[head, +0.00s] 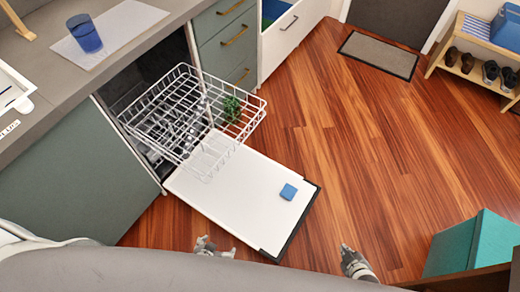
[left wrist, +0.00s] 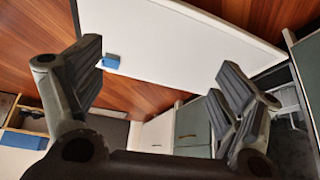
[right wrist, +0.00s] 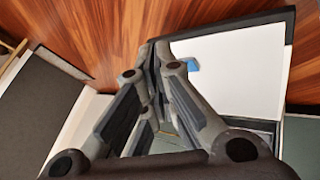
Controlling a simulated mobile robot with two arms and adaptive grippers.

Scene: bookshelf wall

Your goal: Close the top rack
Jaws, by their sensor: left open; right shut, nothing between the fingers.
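The top rack (head: 178,108) is a white wire basket pulled out of the dishwasher under the counter, above the lowered white door (head: 225,195). A green plant-like item (head: 232,108) shows at the rack's right end. My left gripper (head: 214,246) is at the near edge of the door, apart from the rack; in the left wrist view its fingers (left wrist: 160,85) are spread and empty. My right gripper (head: 346,250) is over the floor to the right of the door. In the right wrist view its fingers (right wrist: 152,50) are together with nothing between them.
A blue block (head: 288,192) lies on the lowered door. A blue cup (head: 84,33) stands on the counter at the upper left. A teal box (head: 470,245) is at the lower right. The wooden floor (head: 370,150) right of the door is clear up to the mat (head: 378,54).

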